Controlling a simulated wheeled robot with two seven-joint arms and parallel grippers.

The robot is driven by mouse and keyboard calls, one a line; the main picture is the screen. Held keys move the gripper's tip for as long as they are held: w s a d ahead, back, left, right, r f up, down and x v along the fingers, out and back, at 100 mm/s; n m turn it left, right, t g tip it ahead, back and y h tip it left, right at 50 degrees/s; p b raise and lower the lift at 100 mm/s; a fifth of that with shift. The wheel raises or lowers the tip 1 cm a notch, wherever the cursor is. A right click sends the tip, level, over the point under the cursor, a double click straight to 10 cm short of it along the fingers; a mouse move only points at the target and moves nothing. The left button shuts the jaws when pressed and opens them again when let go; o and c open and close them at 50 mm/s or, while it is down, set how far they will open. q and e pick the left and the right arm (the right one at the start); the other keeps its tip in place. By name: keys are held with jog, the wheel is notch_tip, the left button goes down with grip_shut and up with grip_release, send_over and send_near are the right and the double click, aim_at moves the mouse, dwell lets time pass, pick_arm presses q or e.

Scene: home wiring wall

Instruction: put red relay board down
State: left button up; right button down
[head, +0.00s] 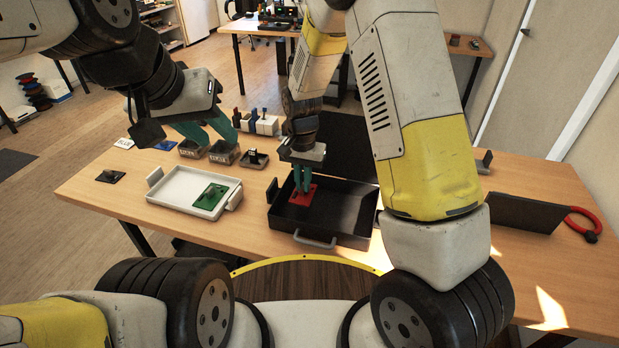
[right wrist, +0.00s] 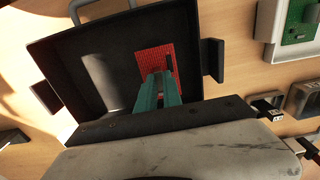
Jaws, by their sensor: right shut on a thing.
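The red relay board (head: 303,194) is at the black tray (head: 345,233), near its left side; it also shows in the right wrist view (right wrist: 152,62). My right gripper (head: 304,187) points down and its green fingers are shut on the board. Whether the board touches the tray floor I cannot tell. In the right wrist view the fingers (right wrist: 158,92) cover the board's lower part. My left gripper (head: 217,134) hangs above the back of the table, left of the right gripper, near small grey bins. Its green fingers look apart, with nothing visible between them.
A white tray (head: 174,188) with a green board (head: 210,197) stands left of the black tray. Small grey bins (head: 224,153) are behind it. A dark panel (head: 527,213) and a red ring (head: 590,222) are at the right. The table's front left is clear.

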aim_at(304, 208)
jog(key=shift+f, duration=2.75)
jog(key=shift+f, duration=0.15)
jog(key=c, duration=1.5)
grip_release()
